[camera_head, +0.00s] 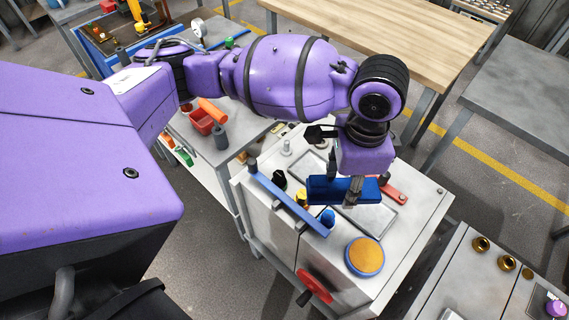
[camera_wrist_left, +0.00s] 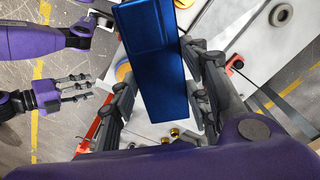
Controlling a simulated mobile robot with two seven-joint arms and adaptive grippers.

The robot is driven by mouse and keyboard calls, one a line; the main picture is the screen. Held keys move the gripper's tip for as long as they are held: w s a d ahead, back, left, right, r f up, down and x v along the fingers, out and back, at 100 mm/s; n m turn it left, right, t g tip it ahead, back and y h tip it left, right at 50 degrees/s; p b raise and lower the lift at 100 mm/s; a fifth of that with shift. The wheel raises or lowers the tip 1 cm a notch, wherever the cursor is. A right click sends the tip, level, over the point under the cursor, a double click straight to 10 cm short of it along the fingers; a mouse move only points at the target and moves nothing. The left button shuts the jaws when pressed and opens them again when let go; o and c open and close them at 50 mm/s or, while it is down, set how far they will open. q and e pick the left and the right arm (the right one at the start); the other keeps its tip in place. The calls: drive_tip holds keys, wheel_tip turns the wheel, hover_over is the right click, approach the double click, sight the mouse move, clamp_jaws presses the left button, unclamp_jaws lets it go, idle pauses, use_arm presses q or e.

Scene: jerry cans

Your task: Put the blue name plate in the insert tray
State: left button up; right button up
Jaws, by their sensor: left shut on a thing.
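My left gripper (camera_head: 347,188) is shut on the blue name plate (camera_head: 325,190), a dark blue rectangular block. It holds the plate above the grey cabinet top. In the left wrist view the plate (camera_wrist_left: 152,60) lies between the two black fingers of my left gripper (camera_wrist_left: 158,98). The insert tray seems to be the grey, dark-edged rectangular recess (camera_head: 376,221) in the cabinet top, beneath the gripper. The plate and gripper hide its middle. My right gripper (camera_wrist_left: 76,88) shows small at the left of the left wrist view, its fingers apart and empty.
On the cabinet top are a blue bar (camera_head: 288,203), a round orange-topped disc (camera_head: 365,256), a red part (camera_head: 393,192) and small knobs. A red handwheel (camera_head: 315,285) sticks out in front. A wooden table (camera_head: 410,35) stands behind.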

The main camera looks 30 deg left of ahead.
use_arm(q)
drive_tip(key=s+d+f+m, duration=0.1)
drive_tip(key=d+f+m, duration=0.2)
drive_tip(key=d+m, duration=0.4)
drive_tip(key=shift+m, duration=0.9)
drive_tip(key=w+a+f, duration=0.2)
drive_tip(key=w+f, duration=0.1)
drive_tip(key=w+a+f, duration=0.2)
drive_tip(key=w+a, duration=0.1)
drive_tip(key=w+a+f+b, duration=0.1)
drive_tip(key=w+a+f, duration=0.2)
drive_tip(key=shift+w+f, duration=0.15)
drive_tip(key=shift+f, duration=0.2)
drive_tip(key=shift+w+a+f, duration=0.3)
drive_tip(key=shift+w+f, duration=0.15)
drive_tip(key=shift+f, duration=0.2)
drive_tip(key=f, duration=0.3)
drive_tip(key=shift+w+a+f, duration=0.15)
drive_tip(key=shift+w+f, duration=0.05)
drive_tip(key=shift+f, duration=0.05)
use_arm(e)
drive_tip(key=shift+s+d+f, duration=0.15)
drive_tip(key=shift+d+f, duration=0.1)
drive_tip(key=shift+f, duration=0.4)
use_arm(q)
drive_tip(key=o, duration=0.9)
use_arm(e)
drive_tip(key=shift+s+f, duration=0.15)
use_arm(q)
drive_tip(key=shift+o, duration=0.2)
